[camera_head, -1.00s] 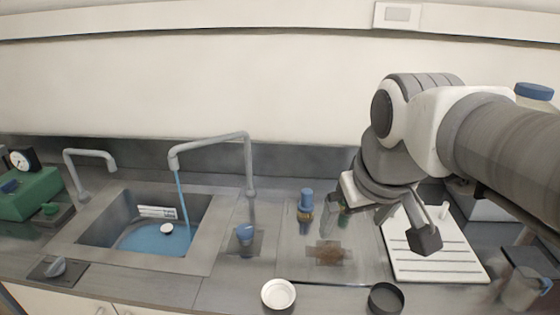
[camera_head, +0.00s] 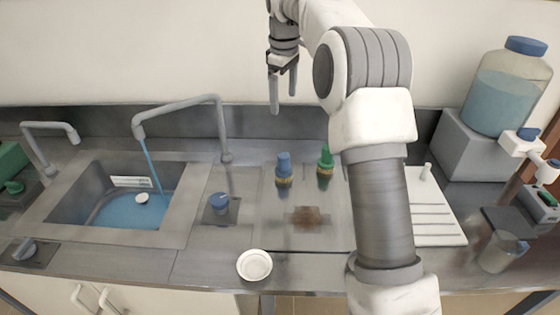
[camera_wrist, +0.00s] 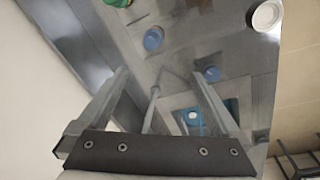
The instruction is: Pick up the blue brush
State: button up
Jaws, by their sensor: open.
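The blue brush (camera_head: 284,168) stands upright on the steel counter, bristles down, right of the tap and left of a green brush. It also shows from above in the wrist view (camera_wrist: 153,38), beyond my fingertips. My gripper (camera_head: 283,100) is open and empty, raised in front of the wall above and behind the blue brush, fingers pointing down. Its two spread fingers also show in the wrist view (camera_wrist: 158,78), with nothing between them held. Nothing hides the blue brush in the head view.
The green brush (camera_head: 325,165) stands close by on the right. A brown stain (camera_head: 307,217) and a white dish (camera_head: 254,265) are in front. My arm covers part of the counter's right side.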

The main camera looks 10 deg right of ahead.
aim_at(284, 155)
jog(key=w+f+n, duration=0.1)
jog(key=w+f, duration=0.1)
jog(key=f, duration=0.6)
jog(key=w+d+f+n+g+b, duration=0.1)
jog(key=w+f, duration=0.1)
jog(key=f, duration=0.6)
jog(key=w+f, duration=0.2)
jog(key=f, duration=0.6)
jog(key=shift+w+d+f+n+b, duration=0.25)
jog(key=shift+f+n+b, duration=0.1)
jog(key=shift+f+n, duration=0.05)
jog(key=shift+s+a+f, duration=0.1)
jog(key=shift+f, duration=2.8)
jog(key=c, duration=1.3)
jog(key=shift+r, duration=0.1)
jog(key=shift+r, duration=0.45)
notch_tip(284, 155, up, 3)
jog(key=shift+s+r, duration=0.15)
jog(key=shift+r, duration=0.05)
jog(key=s+d+r, duration=0.1)
jog(key=s+r, duration=0.1)
jog(key=s, duration=0.1)
jog(key=s+d+r, duration=0.2)
jog(key=s, duration=0.2)
jog(key=s+d+r+b, duration=0.1)
jog(key=s+d+r, duration=0.1)
jog(key=s, duration=0.1)
jog(key=shift+s+r, duration=0.15)
jog(key=shift+r, duration=0.15)
